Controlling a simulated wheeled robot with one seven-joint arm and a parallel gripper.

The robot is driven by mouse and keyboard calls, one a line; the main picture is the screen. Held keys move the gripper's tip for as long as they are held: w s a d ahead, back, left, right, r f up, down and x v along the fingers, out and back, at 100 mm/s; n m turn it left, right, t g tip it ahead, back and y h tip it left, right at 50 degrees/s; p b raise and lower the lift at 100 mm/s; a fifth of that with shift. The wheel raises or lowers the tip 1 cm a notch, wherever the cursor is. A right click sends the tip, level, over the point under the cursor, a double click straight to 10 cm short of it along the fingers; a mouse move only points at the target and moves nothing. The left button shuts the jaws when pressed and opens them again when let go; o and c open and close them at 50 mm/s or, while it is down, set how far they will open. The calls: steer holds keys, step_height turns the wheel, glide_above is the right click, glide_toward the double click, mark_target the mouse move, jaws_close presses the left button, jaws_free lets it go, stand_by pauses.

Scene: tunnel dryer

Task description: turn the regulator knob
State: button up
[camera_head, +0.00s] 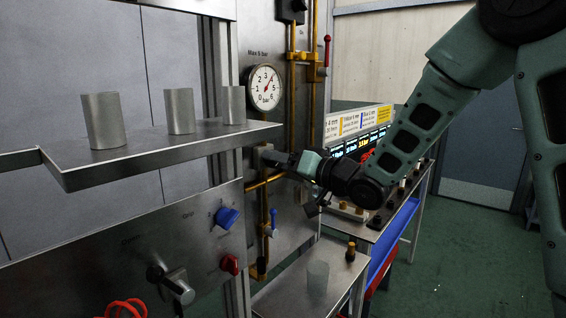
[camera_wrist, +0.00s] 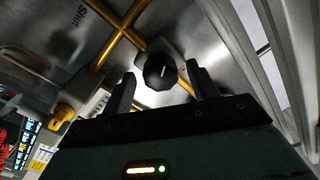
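My gripper (camera_wrist: 160,78) is open, with one finger on each side of the knob. The fingertips look level with the knob or just short of it; I cannot tell if they touch it. In the head view my gripper (camera_head: 274,158) reaches the metal panel (camera_head: 296,208) below the round pressure gauge (camera_head: 264,87). The knob is mostly hidden there by the gripper.
A steel shelf (camera_head: 160,152) with several metal cups juts out left of the gripper. Brass pipes (camera_head: 292,115) and a red-handled valve (camera_head: 327,50) stand close by. A blue knob (camera_head: 227,217) is lower left. A bench (camera_head: 375,225) with labelled displays stands behind on the right.

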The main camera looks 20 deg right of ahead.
steer(key=b+v, duration=0.8)
steer(key=v, duration=0.9)
steer(key=shift+s, duration=0.15)
steer(key=shift+d, duration=0.1)
